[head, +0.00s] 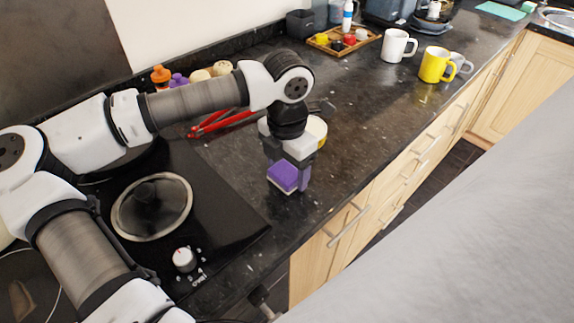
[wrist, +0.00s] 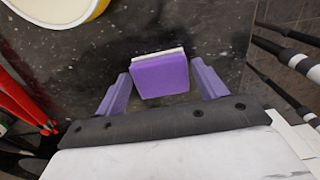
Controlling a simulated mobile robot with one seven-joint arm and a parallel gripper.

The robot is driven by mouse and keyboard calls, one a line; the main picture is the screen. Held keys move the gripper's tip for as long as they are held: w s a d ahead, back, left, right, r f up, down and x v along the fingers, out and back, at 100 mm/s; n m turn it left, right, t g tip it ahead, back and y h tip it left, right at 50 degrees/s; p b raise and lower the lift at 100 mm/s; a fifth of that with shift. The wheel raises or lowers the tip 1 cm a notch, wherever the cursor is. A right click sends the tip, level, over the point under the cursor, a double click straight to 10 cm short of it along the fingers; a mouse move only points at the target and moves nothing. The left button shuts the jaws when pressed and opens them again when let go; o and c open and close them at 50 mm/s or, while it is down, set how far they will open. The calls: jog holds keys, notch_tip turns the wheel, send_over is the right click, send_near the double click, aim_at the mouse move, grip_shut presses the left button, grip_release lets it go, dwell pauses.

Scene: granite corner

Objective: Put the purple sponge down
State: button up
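The purple sponge (head: 283,176) has a pale layer along one side. It is between the two purple fingers of my gripper (head: 288,180), above or on the dark counter near its front edge. In the wrist view the sponge (wrist: 161,75) sits at the tips of my gripper (wrist: 161,76), with one finger close against each side. The gripper looks shut on it. I cannot tell whether the underside of the sponge touches the counter.
A lidded pan (head: 152,207) is on the hob. White (head: 397,45) and yellow (head: 436,65) mugs stand farther back. Bare counter (head: 350,150) lies to the right.

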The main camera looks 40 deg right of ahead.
aim_at(287, 171)
jog(key=shift+o, duration=0.7)
jog(key=shift+r, duration=0.25)
notch_tip(287, 171, up, 12)
jog(key=b, duration=0.1)
jog(key=shift+f, duration=0.1)
